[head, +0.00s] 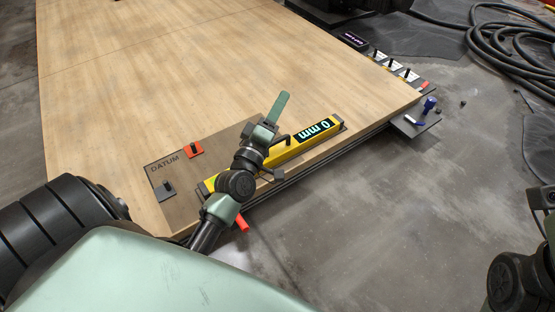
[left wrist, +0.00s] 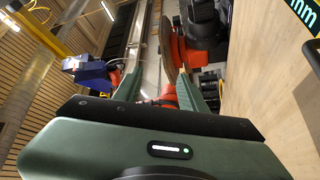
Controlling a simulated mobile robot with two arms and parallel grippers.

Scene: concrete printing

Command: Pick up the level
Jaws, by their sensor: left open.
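The level (head: 303,138) is a long yellow bar with a dark display reading "0 mm". It lies along the right edge of the wooden table in the head view. My left arm hides part of its middle. A black handle-like loop (head: 281,140) shows beside its display. My left gripper (head: 280,99) is above the table next to the level, its green fingers pointing away from it. In the left wrist view the green fingers (left wrist: 170,88) are spread, with nothing held between them. Part of the level's display (left wrist: 304,12) shows at that view's upper right. My right gripper is not visible.
A small shelf (head: 417,124) with a blue item (head: 430,104) sits off the right edge.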

